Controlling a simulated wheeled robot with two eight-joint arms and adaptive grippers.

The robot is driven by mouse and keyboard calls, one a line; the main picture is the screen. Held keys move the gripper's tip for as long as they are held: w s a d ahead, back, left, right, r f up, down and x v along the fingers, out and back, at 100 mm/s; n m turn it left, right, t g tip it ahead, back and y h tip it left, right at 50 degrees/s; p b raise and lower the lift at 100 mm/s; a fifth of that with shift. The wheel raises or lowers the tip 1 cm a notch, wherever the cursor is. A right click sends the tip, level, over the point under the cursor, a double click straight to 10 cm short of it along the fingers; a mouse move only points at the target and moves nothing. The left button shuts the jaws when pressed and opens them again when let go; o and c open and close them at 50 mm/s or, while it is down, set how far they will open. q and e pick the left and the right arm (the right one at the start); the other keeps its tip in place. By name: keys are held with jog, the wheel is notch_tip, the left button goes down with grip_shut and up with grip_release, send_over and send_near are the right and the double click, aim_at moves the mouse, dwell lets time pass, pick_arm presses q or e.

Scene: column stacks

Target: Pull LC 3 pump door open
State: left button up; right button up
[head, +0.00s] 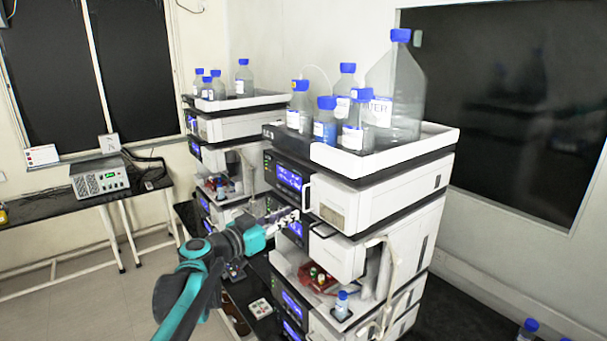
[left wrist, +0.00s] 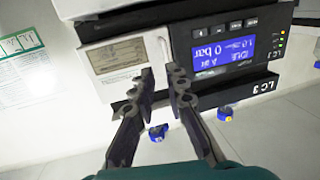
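The LC 3 pump is the top module of the nearer stack, with a lit blue display (head: 287,178) and, to its right, a white door (head: 350,203) with a small label plate. A curved handle (head: 307,196) stands at the door's left edge. My left gripper (head: 292,217) is in front of it, near the handle's lower end. The left wrist view is upside down; it shows the "0 bar" display (left wrist: 222,55), the LC 3 strip (left wrist: 262,88) and the door's plate (left wrist: 116,56). There the left gripper (left wrist: 163,76) is open, with a gap between its fingers. Handle contact is unclear. My right gripper is out of view.
A white tray (head: 440,140) with several blue-capped bottles tops the stack. A second stack (head: 240,127) stands behind to the left. An open bay with a red rack (head: 318,278) is lower in the nearer stack. A side table (head: 60,208) is at the left.

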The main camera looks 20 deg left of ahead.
aim_at(304, 198)
pick_arm(q)
jog(key=w, duration=0.2)
jog(key=w+d+r+p, duration=0.1)
jog(key=w, duration=0.2)
jog(key=w+d, duration=0.1)
jog(key=w, duration=0.1)
jog(key=shift+w+d+r+p, duration=0.15)
jog(key=shift+d+r+p, duration=0.05)
jog(key=shift+r+p, duration=0.2)
jog(key=shift+d, duration=0.1)
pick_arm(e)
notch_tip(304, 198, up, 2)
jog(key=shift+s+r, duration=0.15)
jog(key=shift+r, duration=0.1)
pick_arm(q)
jog(key=shift+c, duration=0.3)
jog(key=shift+w, duration=0.1)
grip_shut()
jog(key=shift+t, duration=0.4)
